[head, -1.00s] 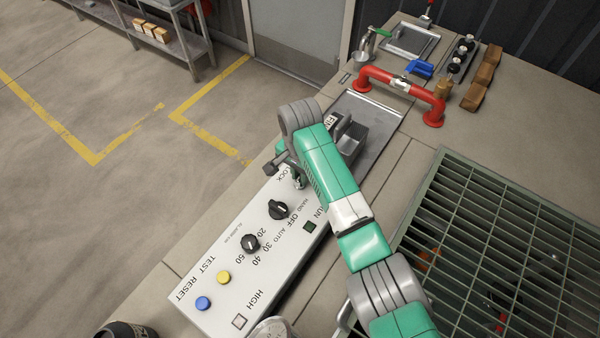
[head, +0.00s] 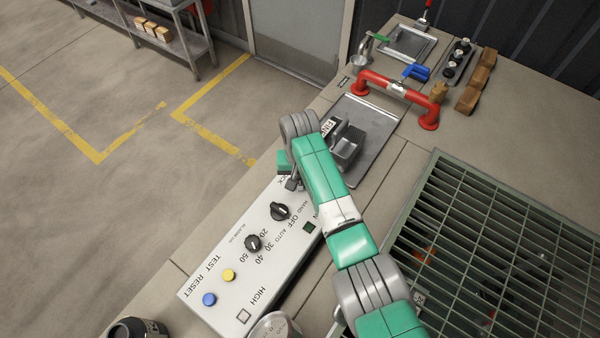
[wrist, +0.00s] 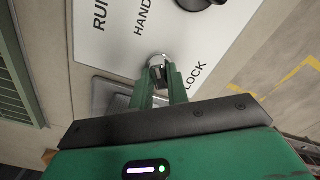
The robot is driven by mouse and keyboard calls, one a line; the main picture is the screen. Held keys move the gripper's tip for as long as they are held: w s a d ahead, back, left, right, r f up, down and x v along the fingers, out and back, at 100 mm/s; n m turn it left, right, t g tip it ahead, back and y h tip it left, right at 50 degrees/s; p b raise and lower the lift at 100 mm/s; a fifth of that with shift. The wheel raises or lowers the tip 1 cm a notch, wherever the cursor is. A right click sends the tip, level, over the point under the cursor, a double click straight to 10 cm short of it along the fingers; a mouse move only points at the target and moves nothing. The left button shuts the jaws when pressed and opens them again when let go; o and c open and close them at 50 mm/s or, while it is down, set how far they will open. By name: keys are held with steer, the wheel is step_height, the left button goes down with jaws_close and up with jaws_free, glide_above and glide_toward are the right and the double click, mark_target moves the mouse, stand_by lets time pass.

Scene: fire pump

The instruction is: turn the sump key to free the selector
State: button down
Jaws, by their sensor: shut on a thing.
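The sump key sits in a round silver lock (wrist: 157,62) beside the word LOCK on the white control panel (wrist: 110,35). My gripper (wrist: 160,76) is shut on the key (wrist: 158,74), whose small dark head shows between the green fingertips in the wrist view. In the head view my gripper (head: 291,183) is at the panel's far end, and my arm hides most of the lock. The black selector knob (head: 280,211) is on the panel nearby, with HAND, OFF and AUTO around it. Its edge also shows in the wrist view (wrist: 200,3).
A second black knob (head: 253,243), a yellow button (head: 228,275) and a blue button (head: 209,299) are on the panel. Beyond my arm are a metal tray (head: 372,150) and a red pipe handle (head: 395,88). A green grating (head: 500,250) lies at right.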

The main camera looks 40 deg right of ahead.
steer(key=n+p, duration=0.1)
steer(key=n, duration=0.4)
steer(key=shift+r+n+p, duration=0.1)
steer(key=shift+n+p, duration=0.2)
steer(key=n, duration=0.4)
steer(key=shift+n+p, duration=0.35)
steer(key=shift+n, duration=0.35)
steer(key=c, duration=1.4)
jaws_free()
steer(key=shift+o, duration=0.2)
step_height(320, 180, up, 8)
steer(key=shift+f+p, duration=0.1)
steer(key=shift+p, duration=0.8)
